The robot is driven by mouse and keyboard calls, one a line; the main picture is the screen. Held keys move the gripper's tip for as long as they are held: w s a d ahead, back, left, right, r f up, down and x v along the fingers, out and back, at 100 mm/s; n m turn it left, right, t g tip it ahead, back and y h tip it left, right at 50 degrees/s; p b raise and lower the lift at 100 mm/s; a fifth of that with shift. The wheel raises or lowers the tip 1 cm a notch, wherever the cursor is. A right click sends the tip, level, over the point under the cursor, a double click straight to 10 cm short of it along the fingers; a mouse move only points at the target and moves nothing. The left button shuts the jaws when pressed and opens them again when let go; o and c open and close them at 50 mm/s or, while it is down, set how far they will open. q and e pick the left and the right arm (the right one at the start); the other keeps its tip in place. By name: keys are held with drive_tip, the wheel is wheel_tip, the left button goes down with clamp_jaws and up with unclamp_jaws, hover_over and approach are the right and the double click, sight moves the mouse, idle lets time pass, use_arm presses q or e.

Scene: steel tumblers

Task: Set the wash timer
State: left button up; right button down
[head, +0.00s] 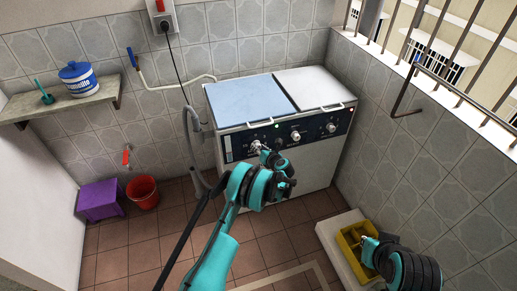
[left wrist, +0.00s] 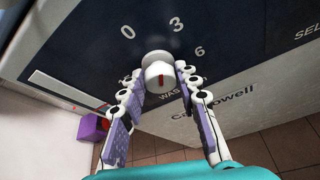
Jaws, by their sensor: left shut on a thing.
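The wash timer knob (left wrist: 158,75) is white with a short red mark on its face, on the dark panel. In the left wrist view the numbers 0, 3 and 6 stand around its upper side, and part of the word "WAS" is below. The exact setting is hard to tell. My left gripper (left wrist: 159,78) is shut on the knob, one finger on each side. In the head view my left gripper (head: 262,149) is at the left part of the washer's front panel and largely hides this knob. My right gripper (head: 372,252) is low at the right; its fingers are unclear.
The twin-tub washer (head: 285,172) has a blue lid, a white lid and other knobs (head: 296,135) to the right. A yellow basket (head: 350,238) is by my right gripper. A red bucket (head: 143,193) and purple stool (head: 98,201) stand left. A grey hose (head: 190,150) hangs beside the washer.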

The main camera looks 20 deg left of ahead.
use_arm(q)
drive_tip(key=m+y, duration=0.2)
drive_tip(key=m, duration=0.1)
drive_tip(key=shift+w+d+f+g, duration=0.1)
drive_tip(key=shift+d+g, duration=0.05)
drive_tip(key=shift+g, duration=0.25)
drive_tip(key=shift+m, duration=0.4)
drive_tip(key=o, duration=1.2)
drive_tip(key=shift+c, duration=0.2)
drive_tip(key=v, duration=1.2)
drive_tip(key=shift+d+f, duration=0.1)
drive_tip(key=shift+f, duration=0.05)
